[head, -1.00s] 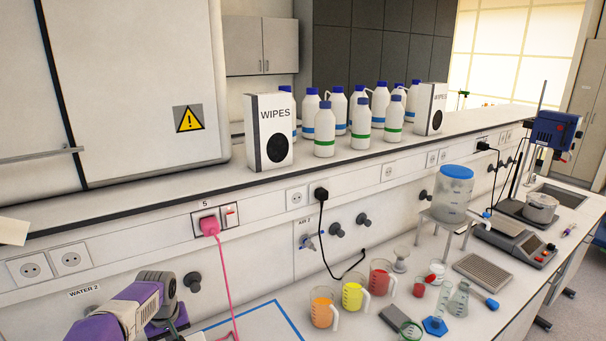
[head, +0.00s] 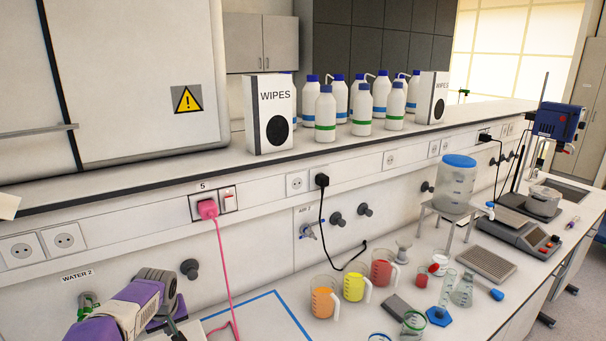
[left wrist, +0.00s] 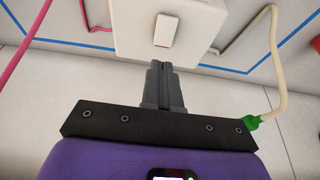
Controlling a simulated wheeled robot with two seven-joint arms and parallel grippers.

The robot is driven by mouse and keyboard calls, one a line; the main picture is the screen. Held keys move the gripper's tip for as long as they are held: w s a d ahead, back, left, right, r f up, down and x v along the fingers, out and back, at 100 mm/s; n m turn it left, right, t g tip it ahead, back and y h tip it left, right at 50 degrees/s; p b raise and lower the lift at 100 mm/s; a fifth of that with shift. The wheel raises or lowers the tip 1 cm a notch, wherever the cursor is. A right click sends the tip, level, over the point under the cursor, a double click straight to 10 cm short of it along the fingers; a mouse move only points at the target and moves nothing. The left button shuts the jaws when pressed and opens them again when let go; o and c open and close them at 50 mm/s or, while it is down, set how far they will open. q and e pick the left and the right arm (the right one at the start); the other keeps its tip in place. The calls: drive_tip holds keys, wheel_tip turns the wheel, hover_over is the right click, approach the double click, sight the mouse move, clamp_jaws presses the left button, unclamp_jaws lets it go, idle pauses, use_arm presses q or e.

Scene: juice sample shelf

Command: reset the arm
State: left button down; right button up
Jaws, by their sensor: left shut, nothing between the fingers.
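My left arm comes in at the lower left of the head view, a purple link with a grey joint. Its gripper is mostly cut off by the bottom edge there. In the left wrist view my left gripper (left wrist: 158,68) shows as two dark grey fingers pressed together with nothing between them. The fingers point towards a white box with a rocker switch (left wrist: 166,30), and I cannot tell whether they touch it. My right arm and gripper are not in view.
Beakers with orange (head: 323,299), yellow (head: 353,287) and red (head: 381,270) liquid stand on the bench. A pink cable (head: 224,262) hangs from a wall socket near my left arm. Wash bottles (head: 362,112) and wipes boxes (head: 270,115) stand on the shelf above.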

use_arm(q)
drive_tip(key=s+p+v, duration=0.1)
drive_tip(key=p+v, duration=0.5)
drive_tip(key=p, duration=0.1)
drive_tip(key=shift+d+g+h+p, duration=0.3)
drive_tip(key=shift+g, duration=0.1)
idle(0.3)
drive_tip(key=shift+f, duration=0.1)
